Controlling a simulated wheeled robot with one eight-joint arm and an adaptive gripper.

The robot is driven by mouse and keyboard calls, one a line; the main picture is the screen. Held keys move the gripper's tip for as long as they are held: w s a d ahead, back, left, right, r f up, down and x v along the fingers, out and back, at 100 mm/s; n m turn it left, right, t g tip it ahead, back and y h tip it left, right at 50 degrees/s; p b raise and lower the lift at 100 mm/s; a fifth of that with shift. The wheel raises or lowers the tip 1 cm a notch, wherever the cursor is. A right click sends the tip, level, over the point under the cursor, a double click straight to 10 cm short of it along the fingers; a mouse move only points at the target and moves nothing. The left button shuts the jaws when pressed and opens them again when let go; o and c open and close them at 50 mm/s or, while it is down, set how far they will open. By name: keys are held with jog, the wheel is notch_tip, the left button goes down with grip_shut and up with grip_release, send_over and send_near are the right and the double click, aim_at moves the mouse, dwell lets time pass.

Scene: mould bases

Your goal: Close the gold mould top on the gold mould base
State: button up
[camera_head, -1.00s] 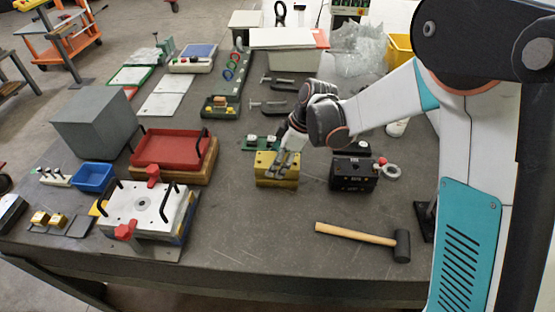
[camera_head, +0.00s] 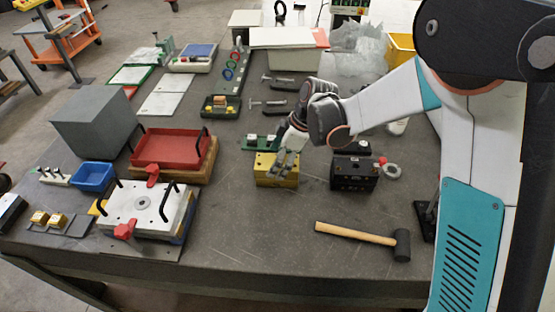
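A gold mould block (camera_head: 264,171) stands on the dark workbench, just left of the black mould block. I cannot tell at this size whether it is the base alone or the top and base together; no seam shows clearly. My gripper (camera_head: 282,163) reaches down from the upper right, and its grey fingers lie over the block's upper face. The fingers hide part of that face. I cannot see whether they touch it or how far apart they are.
A black mould block (camera_head: 353,174) with a red knob stands right of the gold block. A low green base (camera_head: 256,142) is close behind. A mallet (camera_head: 360,234) lies in front. A white plate mould (camera_head: 140,203) and red tray (camera_head: 168,150) stand left. The bench front centre is clear.

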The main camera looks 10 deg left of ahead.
jog(key=v, duration=1.2)
jog(key=s+d+r+m+t+h+b, duration=0.2)
jog(key=s+d+r+m+t, duration=0.3)
jog(key=s+d+m, duration=0.65)
jog(key=s+d+f+m+t+h+b, duration=0.1)
jog(key=s+d+f+m+t+h, duration=0.1)
jog(key=s+d+m, duration=0.5)
jog(key=shift+s+d+f+b, duration=0.2)
jog(key=shift+s+d+b, duration=0.2)
jog(key=shift+s+d, duration=1.5)
jog(key=shift+w+d, duration=0.45)
jog(key=shift+w, duration=0.05)
